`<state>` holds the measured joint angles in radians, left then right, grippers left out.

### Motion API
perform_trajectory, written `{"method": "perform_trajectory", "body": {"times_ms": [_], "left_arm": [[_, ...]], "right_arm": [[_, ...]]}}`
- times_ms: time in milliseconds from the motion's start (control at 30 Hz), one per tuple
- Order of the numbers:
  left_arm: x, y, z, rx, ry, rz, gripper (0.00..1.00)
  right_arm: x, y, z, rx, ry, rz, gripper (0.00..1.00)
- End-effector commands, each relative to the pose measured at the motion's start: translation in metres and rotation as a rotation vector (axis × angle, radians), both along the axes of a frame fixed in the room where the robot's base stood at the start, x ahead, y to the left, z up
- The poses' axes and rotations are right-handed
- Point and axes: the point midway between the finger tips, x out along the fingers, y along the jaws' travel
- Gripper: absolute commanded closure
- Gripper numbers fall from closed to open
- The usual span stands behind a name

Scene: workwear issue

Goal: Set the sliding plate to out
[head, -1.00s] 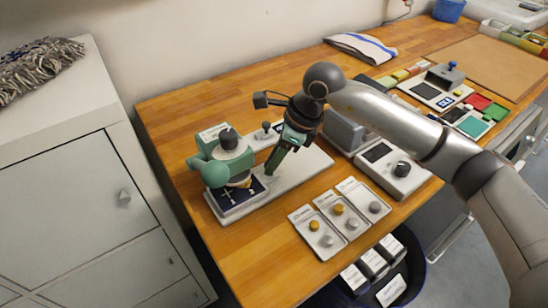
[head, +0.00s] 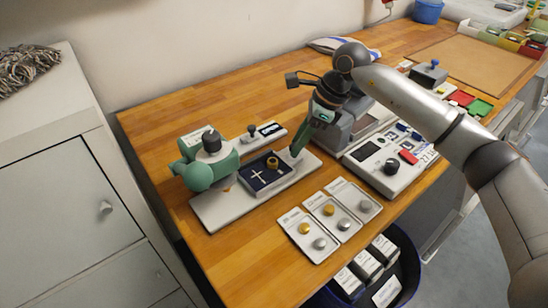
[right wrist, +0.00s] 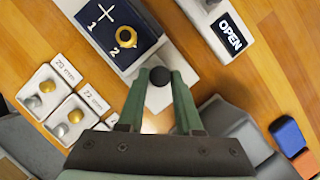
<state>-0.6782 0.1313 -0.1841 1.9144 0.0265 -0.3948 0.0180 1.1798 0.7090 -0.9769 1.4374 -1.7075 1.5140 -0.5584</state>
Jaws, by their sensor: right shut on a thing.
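The sliding plate (head: 256,183) is dark blue with a white cross and the numbers 1 and 2. It sits on a pale base rail (head: 212,212), clear to the right of the green press (head: 207,165). A brass ring (head: 272,163) lies on the plate; it also shows in the right wrist view (right wrist: 129,37). My right gripper (head: 295,152) is at the plate's right end. In the right wrist view its green fingers (right wrist: 159,80) are shut on a round black knob (right wrist: 158,76). My left gripper is in neither view.
A small unit (right wrist: 220,25) reading OPEN stands behind the rail. Small trays (head: 302,236) with gold and silver buttons lie in front. A white box with a black dial (head: 391,167) stands to the right. A dark bin (head: 408,270) is below the table edge.

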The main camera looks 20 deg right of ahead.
Motion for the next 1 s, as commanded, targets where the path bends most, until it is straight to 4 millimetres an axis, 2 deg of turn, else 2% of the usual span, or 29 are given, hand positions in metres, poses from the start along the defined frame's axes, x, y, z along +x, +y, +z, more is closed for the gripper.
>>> {"method": "perform_trajectory", "body": {"times_ms": [33,133,500,533,767,1000], "left_arm": [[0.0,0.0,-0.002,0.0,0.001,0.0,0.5],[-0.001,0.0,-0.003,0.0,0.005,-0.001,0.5],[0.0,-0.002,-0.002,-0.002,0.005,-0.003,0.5],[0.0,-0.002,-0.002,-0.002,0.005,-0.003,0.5],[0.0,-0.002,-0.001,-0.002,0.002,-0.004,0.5],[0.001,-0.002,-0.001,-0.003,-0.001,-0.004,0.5]], "right_arm": [[0.005,-0.011,-0.001,0.0,-0.001,-0.006,1.0],[0.009,-0.022,0.0,0.001,-0.001,-0.004,1.0],[0.012,-0.029,0.001,-0.003,-0.005,-0.005,1.0],[0.012,-0.029,0.001,-0.003,-0.005,-0.005,0.63],[0.011,-0.028,0.001,-0.001,-0.003,-0.002,0.37],[0.01,-0.026,0.001,0.001,-0.001,0.0,0.37]]}}
